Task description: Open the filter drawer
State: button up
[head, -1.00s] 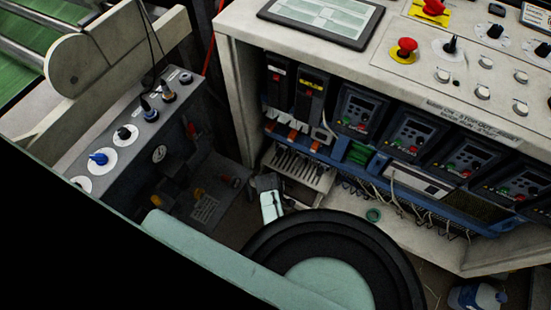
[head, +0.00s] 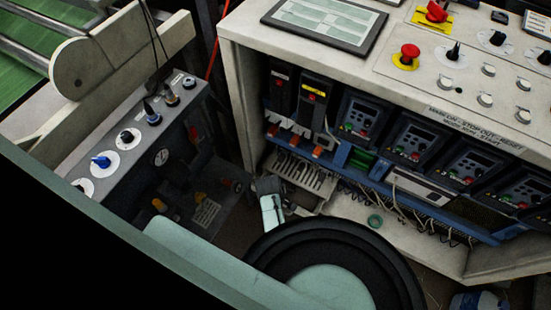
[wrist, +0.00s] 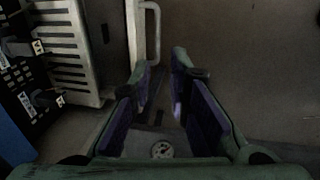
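The likely filter drawer is a pale louvred unit (head: 303,173) low at the left end of the open cabinet. In the wrist view its dark slots (wrist: 68,50) are at upper left. A pale upright edge with a bar handle (wrist: 154,35) stands to their right. I cannot tell how far the drawer is out. My gripper (wrist: 163,68) is open and empty, its purple-padded fingers apart, just below the handle in the picture; the handle is not between them. In the head view my gripper (head: 270,205) is beside the drawer, its fingertips unclear.
The cabinet (head: 240,85) holds several drive units and loose wiring, right of the drawer. A grey control box (head: 130,140) with knobs stands at left. A round gauge (wrist: 162,149) shows below my fingers. A bottle (head: 480,302) lies at lower right.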

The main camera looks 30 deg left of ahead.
notch_tip(320, 180, up, 12)
jog(key=s, duration=0.2)
jog(key=shift+s+f, duration=0.1)
